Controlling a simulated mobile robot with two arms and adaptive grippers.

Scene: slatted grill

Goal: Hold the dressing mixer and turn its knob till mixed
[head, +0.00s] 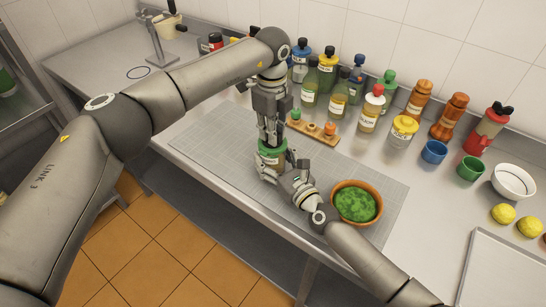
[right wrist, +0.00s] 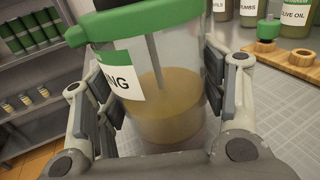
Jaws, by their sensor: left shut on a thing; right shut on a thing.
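The dressing mixer is a clear jar with a green lid (head: 270,145), standing upright on the grey mat. In the right wrist view the jar (right wrist: 165,110) fills the middle, with a white label, a thin rod inside and cloudy brownish liquid in its lower part. My left gripper (head: 268,137) points down from above and is shut on the mixer's knob, which its fingers mostly hide. My right gripper (head: 277,172) is shut around the jar's body from the front right. Its finger pads show on both sides of the jar in the right wrist view (right wrist: 160,105).
A terracotta bowl of green salad (head: 356,203) stands right of the mixer, close to my right arm. A wooden holder (head: 313,132) and several bottles stand behind. Blue and green cups (head: 433,152), lemons and a tray (head: 508,270) are at the right. The mat's left part is clear.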

